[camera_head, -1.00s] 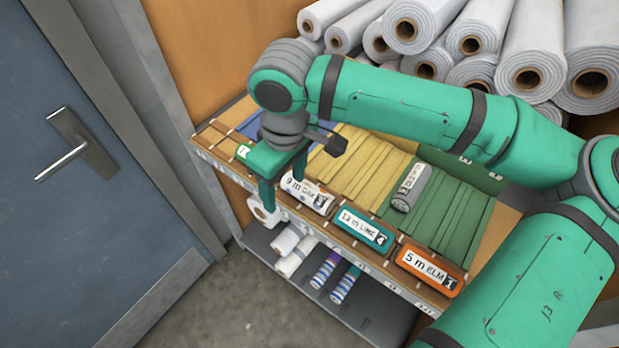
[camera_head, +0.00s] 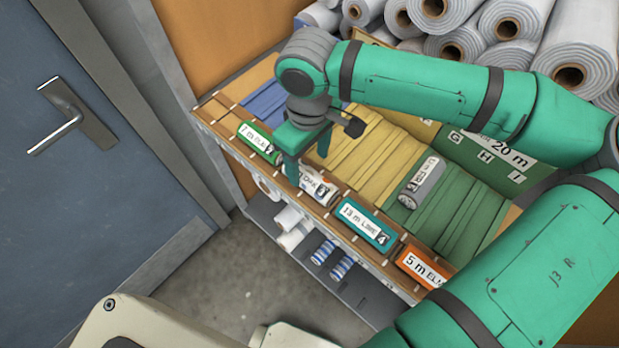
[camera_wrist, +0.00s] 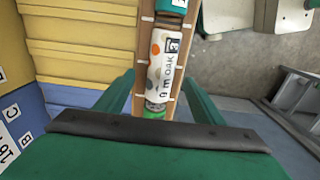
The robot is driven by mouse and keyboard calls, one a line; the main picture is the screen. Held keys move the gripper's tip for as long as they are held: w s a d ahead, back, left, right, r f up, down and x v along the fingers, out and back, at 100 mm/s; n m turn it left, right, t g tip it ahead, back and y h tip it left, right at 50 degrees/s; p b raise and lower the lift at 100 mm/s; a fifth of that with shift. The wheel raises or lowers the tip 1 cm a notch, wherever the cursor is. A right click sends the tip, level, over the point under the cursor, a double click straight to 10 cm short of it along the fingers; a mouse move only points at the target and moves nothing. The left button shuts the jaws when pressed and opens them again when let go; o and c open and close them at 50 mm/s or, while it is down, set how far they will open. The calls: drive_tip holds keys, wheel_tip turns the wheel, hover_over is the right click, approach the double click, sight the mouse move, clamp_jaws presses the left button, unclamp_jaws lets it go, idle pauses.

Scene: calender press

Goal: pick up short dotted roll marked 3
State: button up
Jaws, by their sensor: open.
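The short dotted roll marked 3 (camera_head: 325,192) is white with orange and grey dots and a label reading "m OAK 3". It lies on the wooden front ledge. In the wrist view the roll (camera_wrist: 157,72) lies lengthwise, ahead of the gap between my fingers. My gripper (camera_head: 308,165) is open and empty, pointing down over the ledge near the roll's left end. In the wrist view the fingers of my gripper (camera_wrist: 162,92) stand apart on either side of the ledge. One finger partly hides the roll in the head view.
A green roll (camera_head: 258,140) lies left of the dotted roll; a teal roll (camera_head: 366,223) and an orange roll (camera_head: 424,266) lie to its right. A grey roll (camera_head: 422,183) rests on the green slats behind. Large white rolls (camera_head: 510,18) are stacked at the back. A door (camera_head: 70,150) stands left.

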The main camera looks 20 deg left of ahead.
sight(310, 175)
drive_tip(key=f, duration=0.4)
drive_tip(key=shift+s+d+f, duration=0.1)
drive_tip(key=shift+s+d, duration=0.15)
drive_tip(key=shift+f, duration=0.45)
drive_tip(key=c, duration=1.2)
